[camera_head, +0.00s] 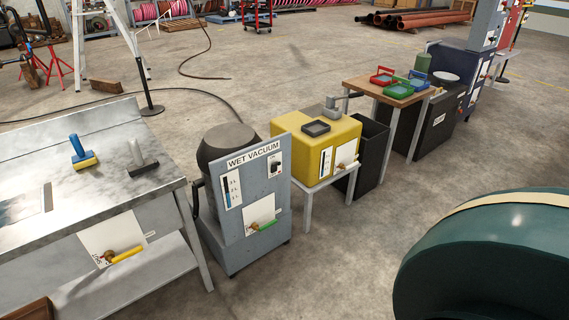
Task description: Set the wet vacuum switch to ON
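The wet vacuum (240,195) is a grey cabinet with a dark round drum behind it, standing on the floor near the middle of the view. Its front panel carries the label WET VACUUM. A small black switch (275,166) sits on a white plate at the panel's upper right. The switch's setting is too small to read. A gauge strip is at the panel's left, and a white plate with a green-handled valve (262,225) is lower down. Neither of my grippers is in view.
A metal table (60,225) with two handled tools stands left of the vacuum. A yellow machine (318,145) on a stand is to its right, then a wooden table (390,90). A large dark-green rounded object (490,260) fills the lower right. Concrete floor in front is clear.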

